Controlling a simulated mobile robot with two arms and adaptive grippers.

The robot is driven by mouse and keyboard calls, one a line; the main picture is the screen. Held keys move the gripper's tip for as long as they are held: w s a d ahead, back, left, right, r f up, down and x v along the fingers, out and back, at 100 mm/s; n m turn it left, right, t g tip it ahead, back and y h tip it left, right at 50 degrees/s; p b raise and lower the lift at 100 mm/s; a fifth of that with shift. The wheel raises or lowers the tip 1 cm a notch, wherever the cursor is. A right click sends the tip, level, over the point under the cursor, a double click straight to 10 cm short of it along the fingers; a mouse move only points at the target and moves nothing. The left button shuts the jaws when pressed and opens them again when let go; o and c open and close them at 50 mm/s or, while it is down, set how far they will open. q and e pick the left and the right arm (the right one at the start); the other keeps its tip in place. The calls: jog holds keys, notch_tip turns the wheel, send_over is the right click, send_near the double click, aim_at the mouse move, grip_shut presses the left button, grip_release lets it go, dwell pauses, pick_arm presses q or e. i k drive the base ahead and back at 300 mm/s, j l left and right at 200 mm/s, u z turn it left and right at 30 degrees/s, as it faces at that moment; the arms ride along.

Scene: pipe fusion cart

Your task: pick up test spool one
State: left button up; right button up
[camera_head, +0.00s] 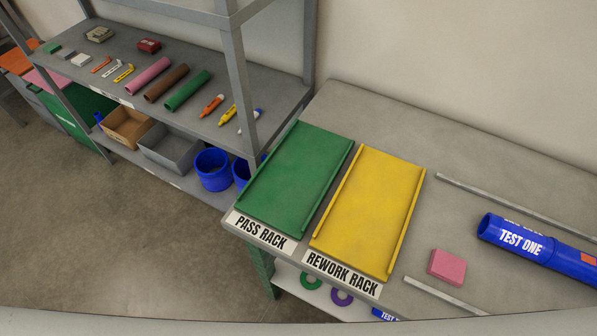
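Test spool one (515,240) is a blue pipe with a white "TEST ONE" label and an orange patch near the right edge of the picture. It lies on its side on the grey bench, its open end facing left, and its right end is cut off by the picture edge. Neither of my grippers shows in this view.
A green pass rack (297,178) and a yellow rework rack (370,212) lie left on the bench. A pink block (446,267) and two grey rails (510,203) are near the spool. A shelf (205,62) with tools stands at left; open floor (90,230) lies before it.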

aim_at(581, 266)
jog(key=l+z, duration=0.2)
jog(key=z, duration=1.75)
jog(key=k+j+z, duration=0.25)
jog(key=k, duration=0.2)
